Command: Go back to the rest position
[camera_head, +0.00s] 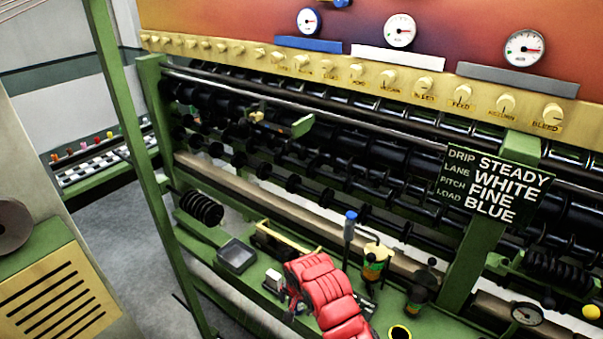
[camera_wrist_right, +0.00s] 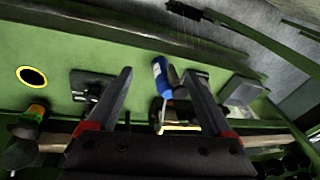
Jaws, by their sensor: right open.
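My right arm, with red padded segments (camera_head: 325,290), reaches in from the bottom middle of the head view over the green bench. My right gripper (camera_head: 288,298) is partly hidden beside it, low over the bench. In the right wrist view its two dark fingers (camera_wrist_right: 158,76) stand apart. A blue-handled tool (camera_wrist_right: 160,78) shows between them in the picture; I cannot tell how far beyond the fingers it is. No held object is seen. My left arm and gripper are not in view.
The green bench holds a grey tray (camera_head: 237,257), a blue-topped lever (camera_head: 350,228), a banded pot (camera_head: 375,264) and a yellow-rimmed hole (camera_head: 400,332). Black rollers (camera_head: 340,150), green posts (camera_head: 140,150) and a sign (camera_head: 494,185) stand close. Grey floor (camera_head: 130,265) is open at left.

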